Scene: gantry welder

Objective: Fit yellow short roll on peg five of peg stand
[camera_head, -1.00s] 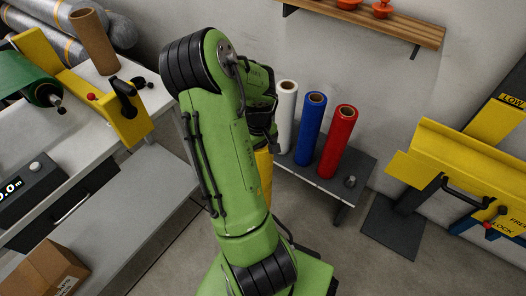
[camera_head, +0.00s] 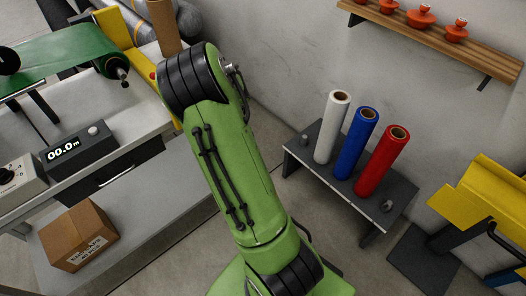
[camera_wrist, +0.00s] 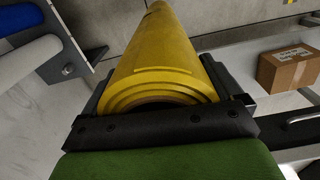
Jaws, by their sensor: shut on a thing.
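The yellow short roll (camera_wrist: 160,50) lies between the fingers of my gripper (camera_wrist: 163,85) in the wrist view, with its ringed end and dark bore toward the camera. My gripper is shut on it. In the head view my green arm hides the gripper and the roll. The peg stand (camera_head: 301,157) is a low dark bench by the wall, right of my arm. It carries a white roll (camera_head: 331,130), a blue roll (camera_head: 356,146) and a red roll (camera_head: 381,163), all upright. A short bare peg (camera_head: 305,139) shows at its left end and another (camera_head: 388,206) at its right end.
A workbench (camera_head: 135,120) with a green roll (camera_head: 70,52) and a readout box (camera_head: 75,150) stands at the left. A cardboard box (camera_head: 80,235) sits on its lower shelf. A wall shelf (camera_head: 440,40) and a yellow machine (camera_head: 490,195) are at the right.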

